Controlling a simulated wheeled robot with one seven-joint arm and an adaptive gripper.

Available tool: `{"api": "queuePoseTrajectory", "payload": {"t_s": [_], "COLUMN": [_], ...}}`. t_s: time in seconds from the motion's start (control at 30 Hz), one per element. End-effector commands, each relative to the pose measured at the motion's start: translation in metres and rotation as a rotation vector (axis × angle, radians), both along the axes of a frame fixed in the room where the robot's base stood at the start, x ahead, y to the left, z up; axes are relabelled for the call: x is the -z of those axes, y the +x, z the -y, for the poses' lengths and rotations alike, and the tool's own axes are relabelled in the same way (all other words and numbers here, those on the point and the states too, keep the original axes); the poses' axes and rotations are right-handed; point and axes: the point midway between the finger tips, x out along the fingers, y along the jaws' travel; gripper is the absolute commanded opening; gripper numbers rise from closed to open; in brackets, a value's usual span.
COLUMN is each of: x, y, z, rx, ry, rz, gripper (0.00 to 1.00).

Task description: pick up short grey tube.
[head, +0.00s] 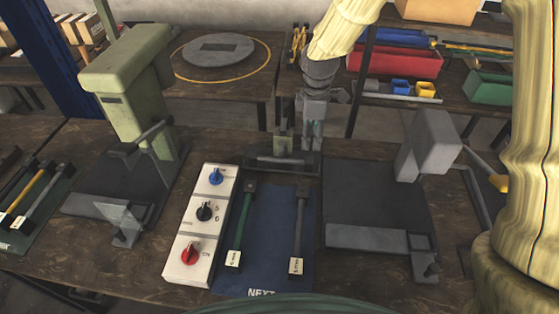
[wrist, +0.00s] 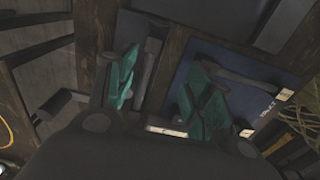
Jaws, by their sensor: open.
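A grey tubular piece (head: 282,162) lies in a small dark tray (head: 262,171) behind the blue mat. It also shows in the wrist view (wrist: 147,72), between my two green fingers; it looks like the short grey tube. My gripper (head: 298,142) is open and empty above the tray, pointing down. In the wrist view my gripper (wrist: 162,62) has its fingers spread apart on either side of the tray. I cannot tell how high the fingertips are above the tube. The fingers partly hide the tray.
The blue mat (head: 268,240) holds a green-handled tool (head: 242,222) and a grey tool (head: 299,225), both labelled. A white knob panel (head: 203,225) stands left of it. A green press (head: 135,95) stands at left, a grey press (head: 428,145) at right. Shelves stand behind.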

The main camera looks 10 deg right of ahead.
Motion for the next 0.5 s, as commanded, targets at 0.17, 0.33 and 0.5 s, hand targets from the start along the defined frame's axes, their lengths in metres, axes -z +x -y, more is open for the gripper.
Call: {"api": "queuePoseTrajectory", "payload": {"t_s": [0.17, 0.33, 0.5], "x": [0.015, 0.028, 0.05], "y": [0.0, 0.0, 0.0], "z": [-0.001, -0.002, -0.002], "rx": [-0.001, -0.003, -0.002], "ry": [0.0, -0.001, 0.0], "rz": [0.0, -0.001, -0.002], "gripper": [0.52, 0.52, 0.52]}}
